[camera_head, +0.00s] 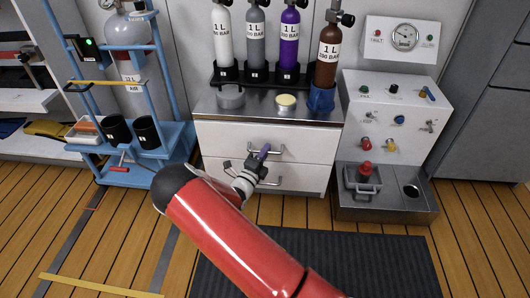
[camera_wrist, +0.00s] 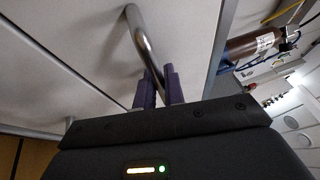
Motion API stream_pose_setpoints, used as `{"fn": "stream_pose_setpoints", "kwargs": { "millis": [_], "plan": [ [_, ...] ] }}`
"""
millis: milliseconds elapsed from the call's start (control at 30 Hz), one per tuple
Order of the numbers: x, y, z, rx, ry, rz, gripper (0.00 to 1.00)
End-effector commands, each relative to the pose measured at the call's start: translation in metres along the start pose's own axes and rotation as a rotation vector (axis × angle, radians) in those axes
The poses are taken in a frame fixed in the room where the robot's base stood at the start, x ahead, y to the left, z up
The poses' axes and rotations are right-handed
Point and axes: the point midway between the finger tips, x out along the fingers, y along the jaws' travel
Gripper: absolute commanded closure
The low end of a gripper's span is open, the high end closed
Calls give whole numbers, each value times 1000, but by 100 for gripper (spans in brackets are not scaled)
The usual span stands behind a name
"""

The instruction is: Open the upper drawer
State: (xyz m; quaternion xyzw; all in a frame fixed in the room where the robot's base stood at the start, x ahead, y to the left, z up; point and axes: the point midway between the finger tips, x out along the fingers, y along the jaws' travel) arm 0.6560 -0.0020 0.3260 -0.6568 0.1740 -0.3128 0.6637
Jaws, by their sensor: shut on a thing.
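The upper drawer (camera_head: 220,141) is a white front in the cabinet under the bench top. It looks about flush with the cabinet; a small gap is hard to judge. Its metal bar handle (camera_head: 296,150) shows partly beside my gripper (camera_head: 264,152). In the wrist view the handle (camera_wrist: 142,42) runs down between the two purple fingers of my gripper (camera_wrist: 158,85), which are shut on it. The lower drawer (camera_head: 300,178) is below with its own handle (camera_head: 271,183), partly hidden by my gripper and arm.
A blue rack (camera_head: 170,140) stands left and a control unit (camera_head: 395,115) right. A dark mat (camera_head: 370,255) covers clear floor in front.

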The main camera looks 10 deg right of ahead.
Motion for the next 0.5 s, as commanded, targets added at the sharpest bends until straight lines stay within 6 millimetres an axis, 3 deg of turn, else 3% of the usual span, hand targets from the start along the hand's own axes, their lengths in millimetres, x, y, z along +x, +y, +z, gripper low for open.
{"fn": "stream_pose_setpoints", "kwargs": {
  "millis": [267, 500],
  "plan": [
    [-18, -6, -7, -3, -2, 3, 100],
    [-65, -18, -26, -7, -4, 4, 100]
  ]
}}
